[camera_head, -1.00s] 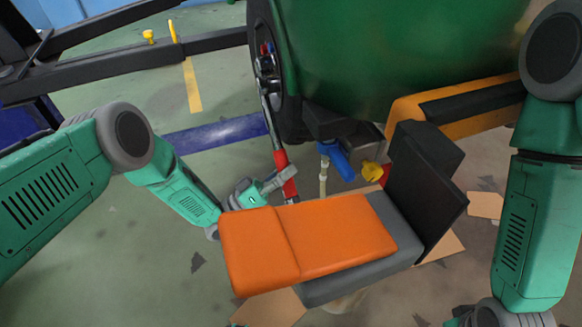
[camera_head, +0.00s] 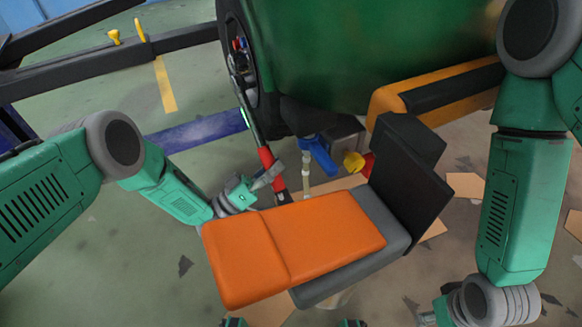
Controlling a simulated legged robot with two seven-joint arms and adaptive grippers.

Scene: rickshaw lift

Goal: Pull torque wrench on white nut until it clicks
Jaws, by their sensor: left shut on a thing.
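The torque wrench (camera_head: 267,158) is a long bar with a red grip. It runs from the hub of the black wheel (camera_head: 228,24) down and right towards the orange seat. A small green light shows beside its shaft. Red and blue nuts (camera_head: 240,44) show at the hub; I cannot make out the white nut. My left gripper (camera_head: 268,178) is shut on the lower handle of the wrench, just behind the seat. My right gripper (camera_head: 428,317) is low at the right, partly cut off by the frame edge, away from the wrench; its jaws are unclear.
The orange and grey seat (camera_head: 300,240) with a black backrest (camera_head: 412,180) stands close in front of the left gripper. A green vehicle body (camera_head: 370,55) hangs above. A blue part (camera_head: 320,155) and a yellow part (camera_head: 354,162) lie right of the wrench.

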